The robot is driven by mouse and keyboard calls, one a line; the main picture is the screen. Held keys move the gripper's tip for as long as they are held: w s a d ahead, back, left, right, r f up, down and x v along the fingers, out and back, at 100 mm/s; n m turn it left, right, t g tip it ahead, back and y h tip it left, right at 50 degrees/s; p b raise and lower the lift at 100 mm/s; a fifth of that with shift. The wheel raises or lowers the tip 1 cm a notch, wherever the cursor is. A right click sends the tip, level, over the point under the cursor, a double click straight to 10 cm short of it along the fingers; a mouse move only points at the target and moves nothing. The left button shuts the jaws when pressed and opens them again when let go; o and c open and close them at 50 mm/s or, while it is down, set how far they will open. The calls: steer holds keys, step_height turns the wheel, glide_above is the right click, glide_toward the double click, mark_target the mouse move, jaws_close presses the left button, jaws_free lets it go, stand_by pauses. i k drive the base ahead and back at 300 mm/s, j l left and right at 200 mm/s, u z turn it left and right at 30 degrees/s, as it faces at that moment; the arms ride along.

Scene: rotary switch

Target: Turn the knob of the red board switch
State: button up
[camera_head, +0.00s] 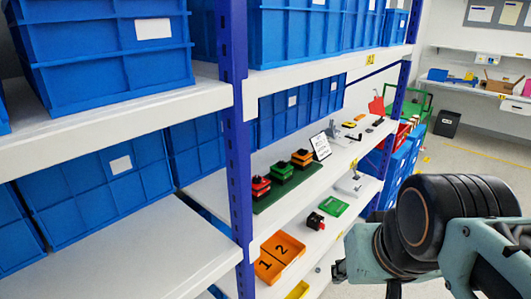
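A switch with a red body and a dark top (260,187) stands on a dark green board (296,186) on the middle shelf, at the board's near left end. A green switch (281,171) and an orange switch (302,158) stand behind it in a row on the same board. The red switch's knob is too small to read its angle. My arm comes in from the right. A dark end part, apparently my gripper (340,270), shows small at the arm's left side, well right of the red switch and apart from it. Its fingers cannot be made out.
A blue shelf post (239,150) stands just left of the switches. Blue crates (110,50) fill the upper shelf. A white sign (320,147) stands behind the switches. On the lower shelf are an orange tray (279,257), a red-black item (315,221) and a green board (333,206).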

mark_target(257, 180)
steer(key=u, duration=1.1)
steer(key=l+u, duration=0.1)
steer(key=u, duration=0.3)
steer(key=l+u, duration=0.15)
steer(key=u, duration=0.2)
steer(key=l+u, duration=0.15)
steer(key=u, duration=0.25)
steer(key=l+u, duration=0.65)
steer(key=u, duration=0.15)
steer(key=k+l+u, duration=0.15)
steer(key=l+u, duration=0.15)
steer(key=k+l+u, duration=0.4)
steer(key=l, duration=0.25)
steer(key=k+l+u, duration=0.15)
steer(key=k+l, duration=0.75)
steer(key=l, duration=0.1)
